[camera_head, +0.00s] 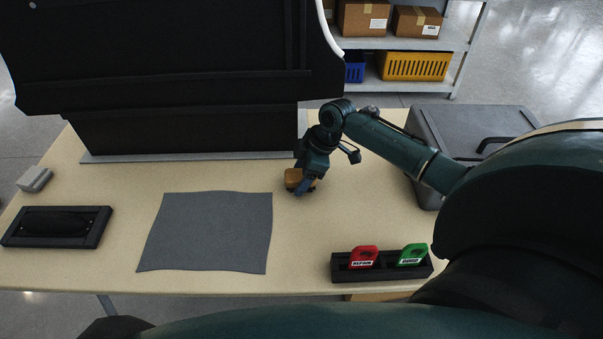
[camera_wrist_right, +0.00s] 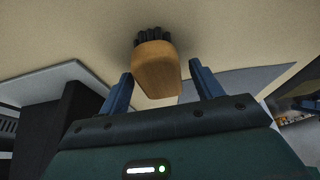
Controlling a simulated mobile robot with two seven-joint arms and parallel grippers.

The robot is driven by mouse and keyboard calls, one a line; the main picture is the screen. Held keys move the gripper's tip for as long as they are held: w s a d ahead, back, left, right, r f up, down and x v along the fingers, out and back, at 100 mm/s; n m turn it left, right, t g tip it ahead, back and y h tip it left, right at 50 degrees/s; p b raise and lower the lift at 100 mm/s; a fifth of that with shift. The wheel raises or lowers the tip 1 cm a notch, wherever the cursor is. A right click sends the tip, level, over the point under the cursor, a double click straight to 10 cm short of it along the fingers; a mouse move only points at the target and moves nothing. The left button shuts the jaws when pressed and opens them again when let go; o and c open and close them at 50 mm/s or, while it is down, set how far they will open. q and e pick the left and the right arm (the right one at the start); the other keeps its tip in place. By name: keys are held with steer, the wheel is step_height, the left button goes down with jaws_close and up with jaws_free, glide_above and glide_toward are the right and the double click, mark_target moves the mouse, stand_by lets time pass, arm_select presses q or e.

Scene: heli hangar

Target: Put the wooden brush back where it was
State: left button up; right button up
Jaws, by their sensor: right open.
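The wooden brush (camera_head: 293,176) is on the table beyond the right edge of the grey cloth, partly hidden by my right gripper (camera_head: 303,186). In the right wrist view the brush (camera_wrist_right: 157,70) shows a tan wooden body with dark bristles at its far end. My right gripper (camera_wrist_right: 161,72) is open, with one blue finger on each side of the brush. A gap shows beside each finger in that view; I cannot tell whether either touches it. My left gripper is not in view.
The grey cloth (camera_head: 208,232) lies flat mid-table. A black tray (camera_head: 18,239) with a dark oval is at left, near a small grey block (camera_head: 34,179). A black holder (camera_head: 386,270) carries red and green tags. A large black monitor-like panel (camera_head: 180,60) stands behind; a grey case (camera_head: 455,125) is right.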

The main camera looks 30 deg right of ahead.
steer(key=v, duration=1.2)
steer(key=shift+p, duration=0.45)
steer(key=shift+a+r, duration=0.1)
steer(key=shift+s, duration=0.1)
